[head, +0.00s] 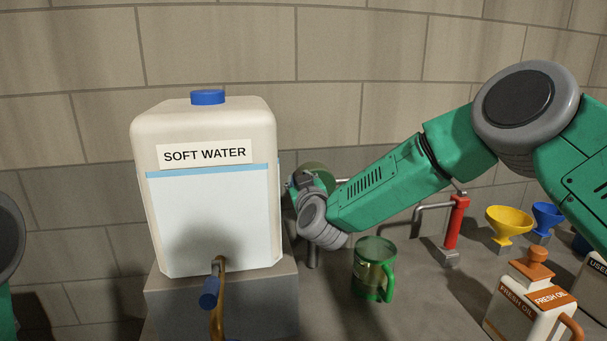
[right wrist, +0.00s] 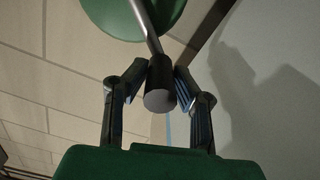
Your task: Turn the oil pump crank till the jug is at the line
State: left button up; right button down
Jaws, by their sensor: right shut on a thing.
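My right gripper (head: 307,186) is beside the soft water container, partly hidden by its own wrist. In the right wrist view its fingers (right wrist: 162,76) are shut on a dark round crank handle (right wrist: 160,92). A metal rod runs from the handle to a green disc (right wrist: 128,12). In the head view part of the green disc (head: 318,167) shows behind the gripper. A see-through green jug (head: 374,254) with a handle stands on the bench to the right. Its lower part looks brownish; I cannot make out a line or an exact level. My left gripper is out of view.
The large "SOFT WATER" container (head: 210,215) stands on a grey block (head: 280,305) at left, with a blue-handled tap (head: 209,292) in front. A red post (head: 457,222), yellow funnel (head: 509,220), blue funnel (head: 546,216) and "FRESH OIL" can (head: 528,308) stand at right.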

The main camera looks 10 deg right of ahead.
jog(key=shift+a+f+n, duration=0.2)
jog(key=shift+a+n, duration=0.15)
jog(key=shift+n, duration=0.35)
jog(key=shift+a+f+n, duration=0.1)
jog(key=shift+f+n, duration=0.3)
jog(key=shift+n, duration=0.2)
jog(key=c, duration=1.6)
grip_release()
jog(key=shift+o, duration=1.4)
jog(key=shift+w+a+f, duration=0.1)
jog(key=shift+w, duration=0.05)
jog(key=s, duration=1.1)
jog(key=shift+s+f, duration=0.25)
jog(key=shift+s, duration=0.1)
